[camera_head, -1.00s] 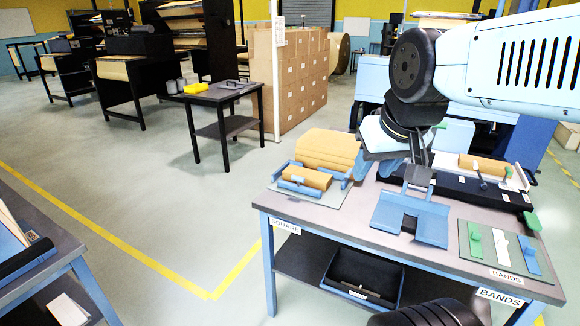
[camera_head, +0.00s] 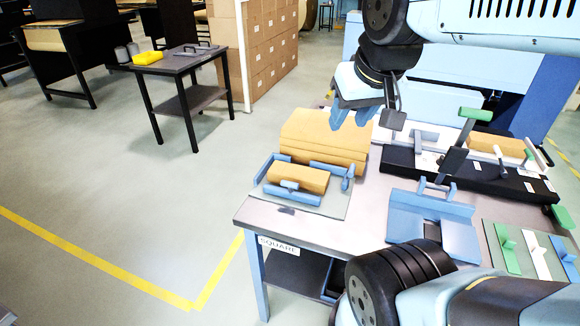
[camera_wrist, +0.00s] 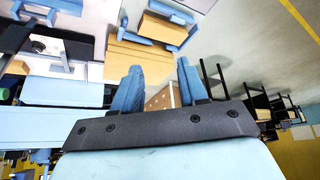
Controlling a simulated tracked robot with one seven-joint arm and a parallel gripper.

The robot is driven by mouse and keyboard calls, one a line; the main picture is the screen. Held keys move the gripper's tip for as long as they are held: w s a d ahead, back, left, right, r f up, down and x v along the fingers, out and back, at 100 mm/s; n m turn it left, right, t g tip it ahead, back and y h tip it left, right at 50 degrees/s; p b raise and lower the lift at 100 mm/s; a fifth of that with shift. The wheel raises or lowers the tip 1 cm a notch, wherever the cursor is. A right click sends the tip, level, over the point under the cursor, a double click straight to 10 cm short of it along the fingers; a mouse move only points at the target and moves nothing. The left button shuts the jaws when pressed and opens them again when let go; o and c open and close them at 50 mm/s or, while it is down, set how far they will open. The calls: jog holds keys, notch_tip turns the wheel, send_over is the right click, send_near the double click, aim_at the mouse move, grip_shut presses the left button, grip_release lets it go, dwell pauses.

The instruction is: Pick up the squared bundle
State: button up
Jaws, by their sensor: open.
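The squared bundle (camera_head: 298,180), a small tan block of kraft sheets, lies flat in the blue-fenced squaring fixture (camera_head: 331,169) at the table's left front. A small blue handled piece sits at its front side. In the wrist view the bundle (camera_wrist: 158,27) shows at the top, between blue fences (camera_wrist: 172,9). My gripper (camera_head: 354,112) is open and empty, above and behind the fixture, to the right of the bundle and apart from it. Its two blue fingers (camera_wrist: 160,88) show spread in the wrist view.
A larger tan kraft stack (camera_head: 322,133) lies right behind the fixture. A blue folded stand (camera_head: 432,207) and a black board (camera_head: 470,178) with upright handles lie to the right. Band strips (camera_head: 530,250) lie at the right front. The floor left of the table is clear.

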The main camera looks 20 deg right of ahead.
jog(key=shift+o, duration=1)
jog(key=shift+w, duration=0.1)
jog(key=shift+o, duration=0.7)
jog(key=shift+w+m, duration=0.3)
jog(key=o, duration=0.7)
jog(key=w+m, duration=0.2)
jog(key=w, duration=0.1)
jog(key=w+f+m+g, duration=0.1)
jog(key=w+m, duration=0.1)
jog(key=w, duration=0.1)
jog(key=w+f+m, duration=0.1)
jog(key=w+m, duration=0.1)
jog(key=w, duration=0.1)
jog(key=shift+f+m+g, duration=0.25)
jog(key=shift+m+g, duration=0.15)
jog(key=shift+o, duration=0.2)
jog(key=m+g, duration=0.4)
jog(key=m, duration=1.4)
send_over(299, 172)
notch_tip(299, 172, down, 20)
jog(key=f, duration=0.7)
jog(key=shift+a+f, duration=0.25)
jog(key=shift+a, duration=0.05)
jog(key=shift+w+d+f, duration=0.1)
jog(key=shift+d+f, duration=0.05)
jog(key=shift+f, duration=1.2)
jog(key=shift+d+f, duration=0.15)
jog(key=shift+f, duration=1.2)
